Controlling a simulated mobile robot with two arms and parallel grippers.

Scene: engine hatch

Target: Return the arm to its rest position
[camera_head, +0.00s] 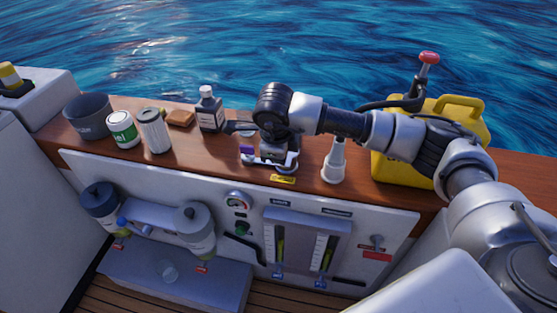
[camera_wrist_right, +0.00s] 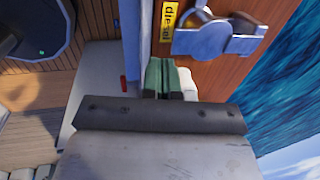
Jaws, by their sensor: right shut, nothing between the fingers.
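My right arm reaches in from the right in the head view, over the wooden ledge (camera_head: 310,178). Its right gripper (camera_head: 268,154) hangs low over the ledge, just behind the yellow diesel label (camera_head: 283,179). The gripper is shut with nothing in it; its fingertips are hard to make out in the head view. In the right wrist view, a metal deck fitting (camera_wrist_right: 215,35) lies beside the diesel label (camera_wrist_right: 170,18), just beyond the gripper. My left gripper is not in view.
A dark bottle (camera_head: 209,112), sponge (camera_head: 180,118), filter (camera_head: 154,132), green can (camera_head: 122,130) and dark pot (camera_head: 88,116) stand left on the ledge. A white funnel-shaped piece (camera_head: 334,165) and yellow jerrycan (camera_head: 385,165) are right, close under my arm.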

